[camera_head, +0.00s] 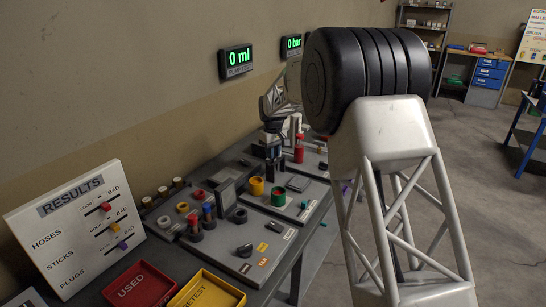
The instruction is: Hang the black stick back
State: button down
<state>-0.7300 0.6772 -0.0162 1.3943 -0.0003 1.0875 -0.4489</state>
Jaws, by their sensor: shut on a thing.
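My gripper (273,143) points down over the far part of the grey workbench, partly behind my own arm. It is shut on a dark, narrow upright piece that looks like the black stick (272,170). The stick's lower end is close to the bench-top panel; I cannot tell whether it touches. The place where the stick hangs cannot be made out clearly from here.
A red-topped piece (298,149) stands just right of my gripper. Yellow (257,186) and green (278,196) rings and red and blue upright pieces (208,213) are nearer. A results board (75,228), red tray (140,287) and yellow tray (207,291) are at the front.

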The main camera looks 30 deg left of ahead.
jog(key=shift+f, duration=0.85)
jog(key=shift+f, duration=0.1)
jog(key=c, duration=1.3)
grip_release()
notch_tip(320, 180, up, 12)
jog(key=shift+r, duration=0.1)
jog(key=shift+d, duration=0.1)
